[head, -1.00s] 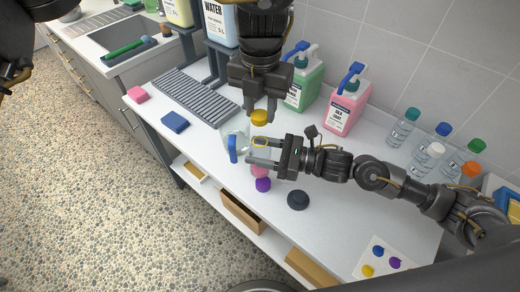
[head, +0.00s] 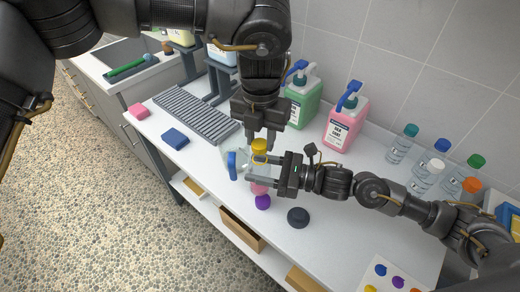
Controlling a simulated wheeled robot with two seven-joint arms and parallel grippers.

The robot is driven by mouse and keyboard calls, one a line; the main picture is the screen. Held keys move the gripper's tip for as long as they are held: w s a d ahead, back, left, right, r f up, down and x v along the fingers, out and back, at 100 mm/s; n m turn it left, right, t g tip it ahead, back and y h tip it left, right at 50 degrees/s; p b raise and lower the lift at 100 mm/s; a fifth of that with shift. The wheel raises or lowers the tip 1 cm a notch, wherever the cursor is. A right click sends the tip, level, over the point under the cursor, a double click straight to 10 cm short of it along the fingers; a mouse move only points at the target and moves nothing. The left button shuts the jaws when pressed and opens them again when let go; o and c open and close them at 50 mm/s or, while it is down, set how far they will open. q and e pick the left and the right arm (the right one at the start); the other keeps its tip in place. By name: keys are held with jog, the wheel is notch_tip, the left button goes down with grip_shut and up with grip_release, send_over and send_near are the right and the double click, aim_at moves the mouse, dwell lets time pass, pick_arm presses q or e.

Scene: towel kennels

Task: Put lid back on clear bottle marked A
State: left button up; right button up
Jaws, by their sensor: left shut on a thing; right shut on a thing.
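My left gripper (head: 259,138) points down and is shut on a yellow lid (head: 259,146). The lid is directly over the mouth of a clear bottle (head: 261,169), at or just above it; I cannot tell whether they touch. My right gripper (head: 256,168) comes in from the right and is shut on this bottle, which seems upright. The fingers hide much of the bottle, and no letter on it is readable.
A clear vessel with a blue part (head: 232,166) stands close left. A pink item with a purple top (head: 262,202) and a dark round object (head: 298,217) are in front. Several capped bottles (head: 399,148) stand right, pump bottles (head: 345,122) behind. A ribbed grey rack (head: 195,103) lies left.

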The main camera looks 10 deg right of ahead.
aim_at(260, 173)
pick_arm(q)
jog(key=shift+f, duration=0.15)
jog(key=shift+f, duration=0.8)
jog(key=shift+f, duration=0.5)
